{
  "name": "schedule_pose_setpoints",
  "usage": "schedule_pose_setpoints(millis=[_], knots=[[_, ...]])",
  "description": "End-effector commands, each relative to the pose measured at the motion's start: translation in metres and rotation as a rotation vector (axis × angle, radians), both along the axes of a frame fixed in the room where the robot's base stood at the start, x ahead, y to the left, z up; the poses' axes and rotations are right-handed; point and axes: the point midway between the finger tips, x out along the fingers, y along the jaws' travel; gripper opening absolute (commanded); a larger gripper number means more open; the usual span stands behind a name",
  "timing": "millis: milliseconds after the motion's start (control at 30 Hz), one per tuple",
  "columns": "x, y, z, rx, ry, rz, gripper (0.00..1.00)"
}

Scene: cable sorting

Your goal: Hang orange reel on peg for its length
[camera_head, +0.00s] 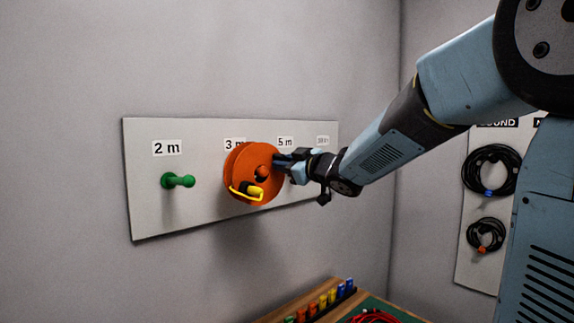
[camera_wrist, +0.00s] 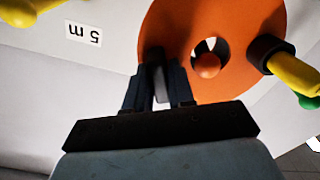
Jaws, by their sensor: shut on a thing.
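The orange reel (camera_head: 250,174) is upright in front of the white peg board (camera_head: 148,222), under the partly covered "3 m" label (camera_head: 233,144). A yellow plug with a black collar (camera_head: 254,191) is on its front face. My gripper (camera_head: 281,161) is shut on the reel's right edge. An orange peg's rounded end (camera_wrist: 207,65) shows inside the reel's centre hole, so the reel appears to be around that peg. How far on it sits is hidden.
A green peg (camera_head: 178,181) under "2 m" (camera_head: 166,148) is bare. A yellow peg (camera_wrist: 22,10) is near the "5 m" label (camera_wrist: 83,34). Coiled black cables (camera_head: 490,170) hang on a right board. A bench with coloured pieces (camera_head: 322,302) is below.

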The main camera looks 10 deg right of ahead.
Motion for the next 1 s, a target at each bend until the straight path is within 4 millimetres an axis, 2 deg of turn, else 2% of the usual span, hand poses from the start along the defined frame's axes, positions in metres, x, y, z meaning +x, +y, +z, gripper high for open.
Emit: schedule_pose_setpoints(millis=[700, 1000], knots=[[0.033, 0.022, -0.005, 0.0, -0.001, 0.0, 0.0], [0.042, 0.028, -0.009, 0.001, -0.001, 0.0, 0.0]])
